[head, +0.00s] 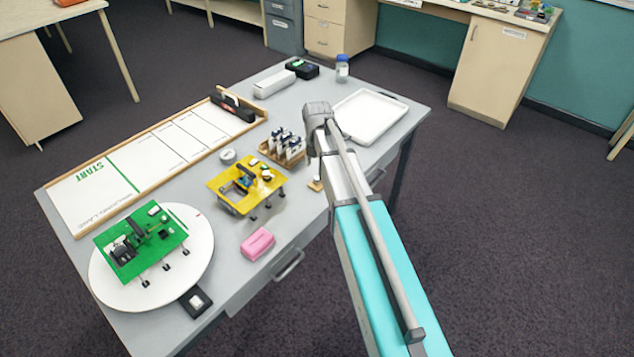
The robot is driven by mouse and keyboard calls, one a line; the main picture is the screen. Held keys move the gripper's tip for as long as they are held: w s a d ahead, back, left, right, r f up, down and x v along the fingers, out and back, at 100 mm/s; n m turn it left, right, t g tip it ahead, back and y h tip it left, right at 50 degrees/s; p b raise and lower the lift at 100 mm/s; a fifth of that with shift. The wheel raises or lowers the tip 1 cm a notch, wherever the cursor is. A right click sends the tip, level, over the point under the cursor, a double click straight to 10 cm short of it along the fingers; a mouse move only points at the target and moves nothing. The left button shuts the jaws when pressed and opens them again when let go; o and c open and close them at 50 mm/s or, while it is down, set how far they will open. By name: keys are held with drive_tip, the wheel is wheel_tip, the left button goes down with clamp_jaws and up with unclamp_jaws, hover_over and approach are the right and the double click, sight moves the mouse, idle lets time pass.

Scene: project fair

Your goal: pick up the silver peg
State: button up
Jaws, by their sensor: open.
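A small pale upright piece (316,173), possibly the silver peg, stands on a small wooden base (315,186) at the table's front edge, in the head view. It is too small and too close behind my arm to make out clearly. My gripper (313,156) is a dark shape at the end of my arm, just above this piece and partly hidden by the arm. It looks open, with nothing seen in it. I cannot tell whether its fingers touch or surround the piece.
A wooden rack (281,154) with several upright items stands left of my gripper; a white tray (398,108) is behind right. A yellow board (232,203), pink block (257,243), grey round piece (228,156) and green board (160,238) on a white disc (106,292) lie left.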

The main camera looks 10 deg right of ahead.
sight(317, 177)
drive_tip(key=shift+f, duration=0.15)
drive_tip(key=shift+s+a+f+b, duration=0.1)
drive_tip(key=shift+s+f+b, duration=0.05)
drive_tip(key=shift+f+b, duration=2.4)
drive_tip(key=shift+r, duration=0.1)
drive_tip(key=c, duration=0.9)
